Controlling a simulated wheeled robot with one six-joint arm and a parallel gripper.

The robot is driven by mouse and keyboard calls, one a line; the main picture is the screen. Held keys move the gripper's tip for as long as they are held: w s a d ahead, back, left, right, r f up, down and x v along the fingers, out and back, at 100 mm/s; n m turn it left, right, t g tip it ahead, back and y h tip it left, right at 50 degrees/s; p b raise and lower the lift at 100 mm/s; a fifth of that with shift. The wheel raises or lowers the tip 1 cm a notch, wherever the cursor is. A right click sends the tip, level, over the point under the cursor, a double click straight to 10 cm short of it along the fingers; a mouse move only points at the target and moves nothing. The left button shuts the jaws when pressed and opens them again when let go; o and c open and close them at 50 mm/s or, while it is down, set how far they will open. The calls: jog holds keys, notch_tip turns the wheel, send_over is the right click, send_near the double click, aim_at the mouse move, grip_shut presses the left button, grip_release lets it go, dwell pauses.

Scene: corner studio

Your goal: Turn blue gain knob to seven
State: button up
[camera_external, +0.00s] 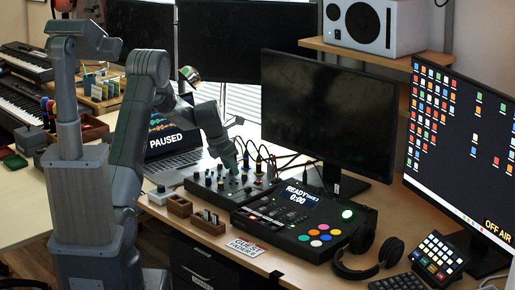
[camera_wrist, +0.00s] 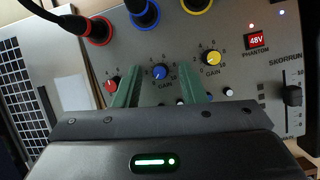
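The blue gain knob (camera_wrist: 160,72) sits on the mixer's grey panel (camera_wrist: 225,22) in the wrist view, above its "GAIN" label and ringed by small scale numbers. Its pointer is too small to read. My gripper (camera_wrist: 159,80) is open, with one green finger to the left of the blue knob and the other to its right. Gaps show between the knob and both fingers. In the external view my gripper (camera_external: 232,164) points down over the mixer (camera_external: 200,190), where the blue knob cannot be made out clearly.
A red knob (camera_wrist: 111,84) and a yellow gain knob (camera_wrist: 211,58) flank the blue one, close outside the fingers. Plugged cables (camera_wrist: 144,14) rise behind the knobs. An open laptop (camera_external: 172,150) stands left of the mixer and a pad controller (camera_external: 305,222) right of it.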

grip_shut()
